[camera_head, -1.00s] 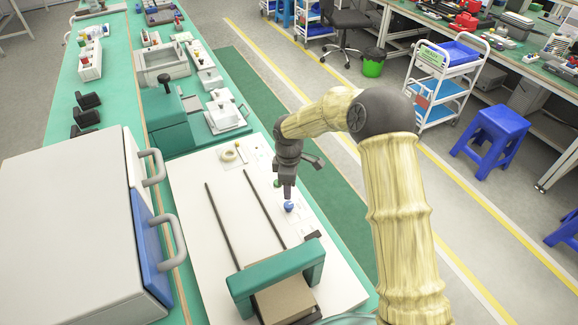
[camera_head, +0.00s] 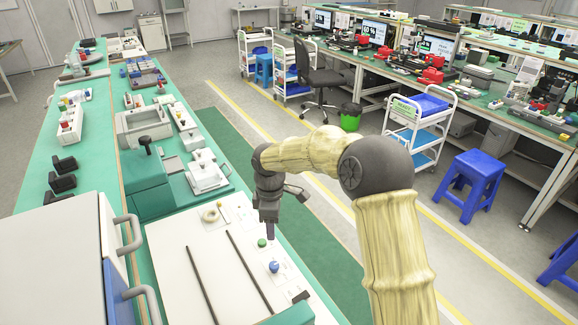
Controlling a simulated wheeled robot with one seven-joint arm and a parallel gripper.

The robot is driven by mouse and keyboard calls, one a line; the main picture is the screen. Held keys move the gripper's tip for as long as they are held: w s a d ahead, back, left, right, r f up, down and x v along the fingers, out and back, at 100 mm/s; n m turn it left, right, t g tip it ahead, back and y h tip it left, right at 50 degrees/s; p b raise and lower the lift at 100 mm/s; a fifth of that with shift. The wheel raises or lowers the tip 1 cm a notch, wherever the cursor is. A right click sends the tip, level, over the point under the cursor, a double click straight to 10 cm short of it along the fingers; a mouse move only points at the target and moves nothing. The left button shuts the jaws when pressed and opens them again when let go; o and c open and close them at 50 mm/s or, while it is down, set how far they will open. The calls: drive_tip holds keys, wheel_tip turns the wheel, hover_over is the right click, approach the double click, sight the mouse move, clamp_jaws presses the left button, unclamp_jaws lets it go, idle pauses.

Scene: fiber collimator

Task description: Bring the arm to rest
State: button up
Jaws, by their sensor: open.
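My arm, wrapped in a cream cover, reaches in from the lower right and bends at a dark elbow joint. My gripper (camera_head: 271,226) points down above the white board (camera_head: 170,240) on the green bench. Nothing shows between its fingers, which are small in this view. A blue knob (camera_head: 274,267) is on the board just below and in front of the gripper, apart from it. A green knob (camera_head: 262,243) is just left of the fingertips.
Two dark rails (camera_head: 250,270) run along the board. A teal press (camera_head: 140,180) and a grey tray (camera_head: 143,130) stand behind. A white cabinet (camera_head: 50,260) with grey handles is at left. A blue stool (camera_head: 472,180) and a white cart (camera_head: 418,125) stand right. The aisle floor is clear.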

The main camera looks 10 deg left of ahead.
drive_tip(key=s+d+r+m+t, duration=0.1)
drive_tip(key=s+d+m, duration=0.8)
drive_tip(key=d, duration=0.4)
drive_tip(key=s+d+r+m+t, duration=0.1)
drive_tip(key=s+d+r+m, duration=0.1)
drive_tip(key=s+d+m, duration=0.7)
drive_tip(key=s+d, duration=0.2)
drive_tip(key=d, duration=0.2)
drive_tip(key=shift+s+d+m+t, duration=0.15)
drive_tip(key=shift+d+m+t, duration=0.15)
drive_tip(key=shift+d, duration=0.05)
